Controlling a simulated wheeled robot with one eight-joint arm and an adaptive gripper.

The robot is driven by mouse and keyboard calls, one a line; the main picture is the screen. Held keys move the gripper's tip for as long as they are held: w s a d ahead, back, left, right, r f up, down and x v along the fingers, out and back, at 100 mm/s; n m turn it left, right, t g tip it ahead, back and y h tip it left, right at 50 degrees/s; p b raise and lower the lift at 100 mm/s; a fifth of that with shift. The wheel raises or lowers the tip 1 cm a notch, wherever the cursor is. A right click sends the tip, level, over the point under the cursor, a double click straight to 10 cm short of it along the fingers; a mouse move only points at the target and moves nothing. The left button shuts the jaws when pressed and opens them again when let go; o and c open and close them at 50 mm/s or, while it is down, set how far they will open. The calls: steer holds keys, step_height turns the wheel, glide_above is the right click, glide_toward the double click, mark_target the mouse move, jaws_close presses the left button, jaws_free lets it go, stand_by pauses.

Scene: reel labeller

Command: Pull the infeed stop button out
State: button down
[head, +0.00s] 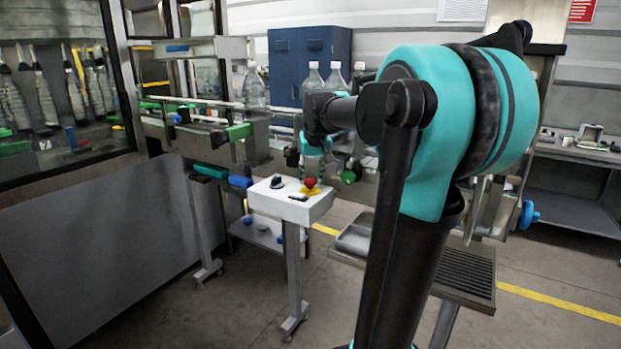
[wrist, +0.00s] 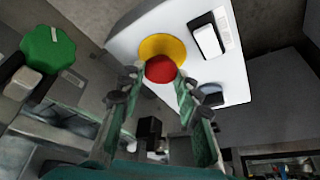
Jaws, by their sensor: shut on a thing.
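The infeed stop button (head: 310,183) is a red mushroom head on a yellow base, on the sloping top of a white control box (head: 262,198) on a stand. In the wrist view the red button (wrist: 160,69) sits in front of its yellow disc (wrist: 162,48). My gripper (wrist: 162,82) has its two fingertips on either side of the red head, shut on it. In the head view my gripper (head: 311,165) reaches down over the button from above, and my arm hides part of the area behind it.
Beside the button on the box are a black switch (head: 277,182) and a white rocker-like part (wrist: 207,38). A green knob (wrist: 47,50) is at the left in the wrist view. A conveyor with clear bottles (head: 254,88) runs behind. The floor before the stand is open.

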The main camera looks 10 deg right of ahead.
steer(key=c, duration=1)
jaws_free()
steer(key=shift+c, duration=0.2)
steer(key=shift+r, duration=0.1)
steer(key=v, duration=1.2)
